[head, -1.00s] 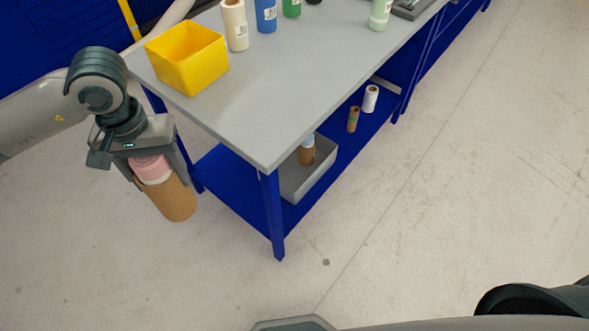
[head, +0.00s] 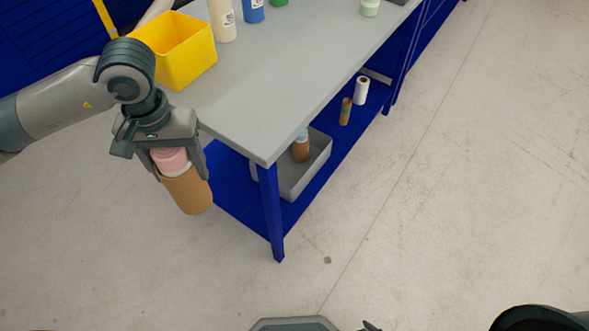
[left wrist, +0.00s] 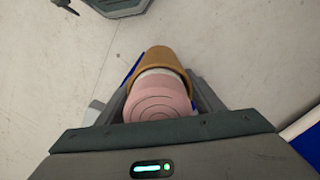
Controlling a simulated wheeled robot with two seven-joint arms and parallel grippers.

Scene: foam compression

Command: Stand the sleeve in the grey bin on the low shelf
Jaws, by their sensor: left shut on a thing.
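My left gripper (head: 177,166) is shut on a brown cardboard sleeve (head: 190,194) with a rolled pink foam piece (head: 170,158) and a white band at its upper end. The sleeve hangs tilted in the air, left of the table's near corner. In the left wrist view the sleeve (left wrist: 160,60) and the pink roll (left wrist: 158,102) lie between the fingers. The grey bin (head: 316,170) stands on the blue low shelf (head: 232,188), partly hidden by the tabletop and leg.
A brown cylinder with a light blue top (head: 300,150) stands in the bin. A brown tube (head: 345,112) and a white roll (head: 361,91) stand farther along the shelf. The grey tabletop (head: 270,100) overhangs the shelf; a yellow bin (head: 180,60) sits on it. A blue leg (head: 271,215) stands at the near corner.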

